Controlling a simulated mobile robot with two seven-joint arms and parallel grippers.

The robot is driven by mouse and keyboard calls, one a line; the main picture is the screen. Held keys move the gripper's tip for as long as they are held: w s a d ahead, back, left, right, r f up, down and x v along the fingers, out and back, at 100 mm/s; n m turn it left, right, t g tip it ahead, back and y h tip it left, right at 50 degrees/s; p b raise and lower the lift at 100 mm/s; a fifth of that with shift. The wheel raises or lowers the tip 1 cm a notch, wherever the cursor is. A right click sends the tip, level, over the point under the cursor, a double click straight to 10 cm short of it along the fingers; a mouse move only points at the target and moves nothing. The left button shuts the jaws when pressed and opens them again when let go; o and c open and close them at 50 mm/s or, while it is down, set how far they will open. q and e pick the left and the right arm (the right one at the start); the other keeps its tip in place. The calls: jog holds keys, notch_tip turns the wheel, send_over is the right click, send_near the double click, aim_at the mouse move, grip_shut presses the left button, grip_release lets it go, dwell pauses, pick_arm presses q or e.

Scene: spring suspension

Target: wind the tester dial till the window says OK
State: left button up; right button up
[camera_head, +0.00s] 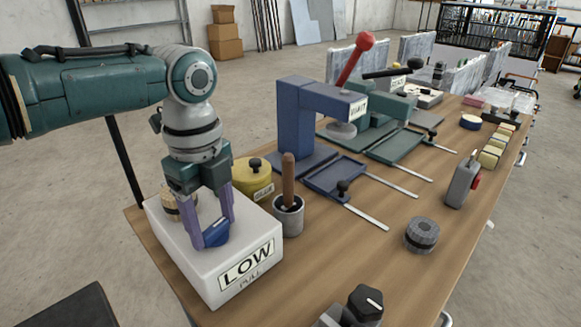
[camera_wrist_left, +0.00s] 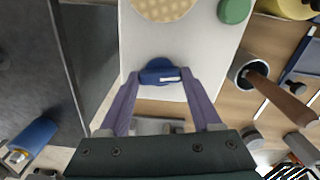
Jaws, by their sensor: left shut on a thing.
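The tester is a white box (camera_head: 185,255) at the near left corner of the table; it also shows in the left wrist view (camera_wrist_left: 215,60). Its front window (camera_head: 247,264) reads LOW, with smaller lettering below. The blue dial (camera_head: 215,234) sits on the box top; in the left wrist view the dial (camera_wrist_left: 160,72) has a raised grip bar with a pale mark. My left gripper (camera_head: 212,238) points down with its purple fingers shut on the dial, one on each side. The fingers hide part of the dial in the head view. My right gripper is not in view.
A round woven-looking pad (camera_wrist_left: 163,8) and a green button (camera_wrist_left: 234,11) are on the box top. A grey pot with a wooden handle (camera_head: 289,215) and a yellow tin (camera_head: 252,180) stand close beside it. A blue press (camera_head: 297,120) stands behind.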

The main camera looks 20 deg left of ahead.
aim_at(214, 227)
pick_arm(q)
jog(key=shift+r+m, duration=0.1)
jog(key=shift+m, duration=1.5)
jog(key=o, duration=1.4)
notch_tip(214, 227, up, 10)
jog(key=shift+f+p, duration=0.1)
jog(key=shift+p, duration=0.55)
